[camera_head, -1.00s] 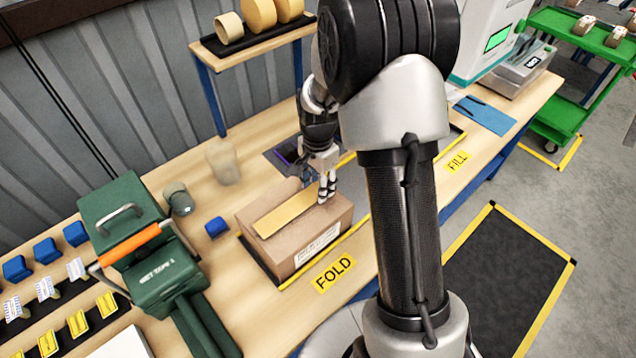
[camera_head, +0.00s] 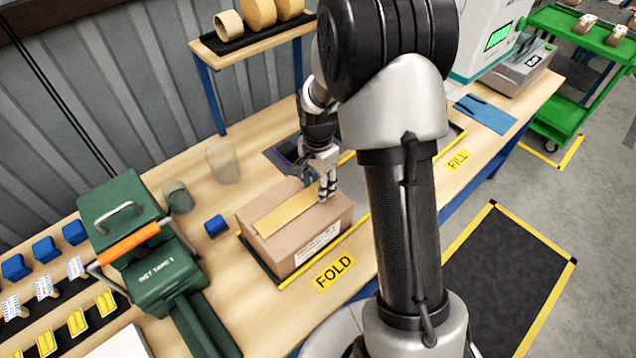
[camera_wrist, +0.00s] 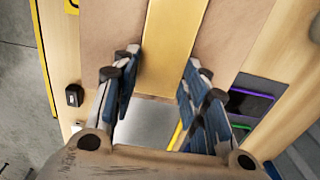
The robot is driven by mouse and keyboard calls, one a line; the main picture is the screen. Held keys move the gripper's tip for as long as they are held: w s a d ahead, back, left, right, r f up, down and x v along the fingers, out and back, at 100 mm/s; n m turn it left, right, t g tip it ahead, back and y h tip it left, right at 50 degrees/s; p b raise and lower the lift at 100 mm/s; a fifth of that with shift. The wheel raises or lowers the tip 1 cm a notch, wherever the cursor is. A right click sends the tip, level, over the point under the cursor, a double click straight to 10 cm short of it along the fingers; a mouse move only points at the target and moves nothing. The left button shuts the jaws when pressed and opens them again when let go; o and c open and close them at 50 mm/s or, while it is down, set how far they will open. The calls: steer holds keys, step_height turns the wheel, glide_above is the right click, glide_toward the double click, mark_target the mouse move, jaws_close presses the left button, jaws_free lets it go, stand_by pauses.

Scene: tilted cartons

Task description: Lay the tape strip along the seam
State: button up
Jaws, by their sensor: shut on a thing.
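The closed brown carton (camera_head: 320,232) stands on the bench behind the FOLD label. The yellow tape strip (camera_head: 285,212) runs lengthwise over the middle of its top, about along the seam, which it hides. The strip also shows in the wrist view (camera_wrist: 172,40), with bare carton top (camera_wrist: 112,22) on both sides. My gripper (camera_head: 327,190) is at the strip's right end, low over the carton's top.
A green tape dispenser (camera_head: 160,270) stands left of the carton. A blue block (camera_head: 215,226) and a grey-green cup (camera_head: 178,197) lie between them. A beige roll (camera_head: 222,160) is behind. A dark tray with a purple-edged device (camera_head: 287,152) is behind my gripper.

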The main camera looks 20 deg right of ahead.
steer(key=o, duration=0.7)
steer(key=o, duration=0.6)
steer(key=shift+c, duration=0.2)
steer(key=shift+r+p, duration=2.65)
steer(key=shift+r, duration=0.85)
